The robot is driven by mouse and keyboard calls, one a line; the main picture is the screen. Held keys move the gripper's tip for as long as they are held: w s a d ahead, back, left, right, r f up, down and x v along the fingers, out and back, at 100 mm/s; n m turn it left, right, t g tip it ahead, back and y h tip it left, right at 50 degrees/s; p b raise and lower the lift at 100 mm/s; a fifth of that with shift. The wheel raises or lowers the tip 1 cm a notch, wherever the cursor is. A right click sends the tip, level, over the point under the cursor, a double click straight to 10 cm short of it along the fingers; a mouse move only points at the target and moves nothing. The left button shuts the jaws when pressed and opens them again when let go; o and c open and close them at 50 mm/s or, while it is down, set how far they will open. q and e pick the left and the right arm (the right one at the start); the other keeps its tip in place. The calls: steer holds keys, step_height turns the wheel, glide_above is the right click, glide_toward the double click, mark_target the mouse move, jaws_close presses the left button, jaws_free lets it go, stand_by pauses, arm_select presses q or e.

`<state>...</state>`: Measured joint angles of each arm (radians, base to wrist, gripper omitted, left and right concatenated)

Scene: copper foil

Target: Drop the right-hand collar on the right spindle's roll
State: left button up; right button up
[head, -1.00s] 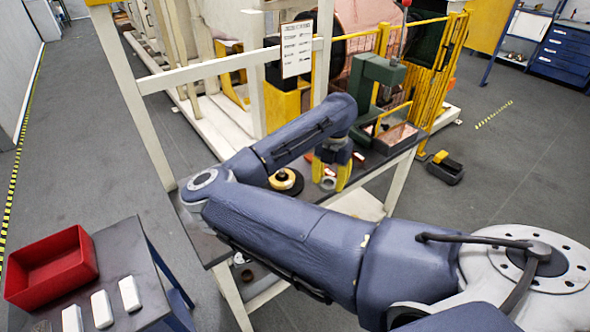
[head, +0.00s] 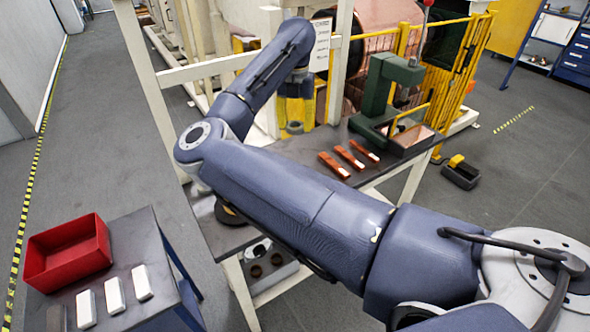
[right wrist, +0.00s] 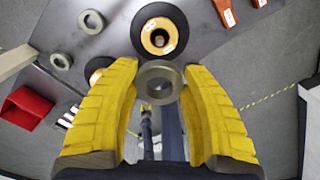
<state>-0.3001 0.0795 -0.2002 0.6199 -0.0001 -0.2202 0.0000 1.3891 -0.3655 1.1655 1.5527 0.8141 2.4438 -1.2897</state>
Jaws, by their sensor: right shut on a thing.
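My right gripper (right wrist: 160,76) has its yellow fingers shut on a grey ring collar (right wrist: 160,99) in the right wrist view. Beyond the collar is a spindle's roll (right wrist: 160,29), orange with a black flange and a central post. The collar appears in front of the roll's near edge, not centred over the post; the height gap cannot be judged. A second roll (right wrist: 96,76) is partly hidden behind the left finger. In the head view my right gripper (head: 292,127) is above the back of the bench, and my arm hides most of the spindle area.
Two loose grey rings (right wrist: 92,21) (right wrist: 61,60) lie on the bench top. Copper-coloured bars (head: 334,165) lie on its right, near a green press (head: 377,95). A red bin (head: 68,255) and white blocks (head: 114,294) are on a side table.

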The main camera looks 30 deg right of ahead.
step_height(320, 180, down, 17)
stand_by(0.7)
steer(key=shift+f, duration=0.25)
steer(key=o, duration=1.3)
steer(key=shift+o, duration=0.2)
steer(key=shift+r, duration=0.15)
step_height(320, 180, up, 12)
steer(key=shift+r, duration=0.1)
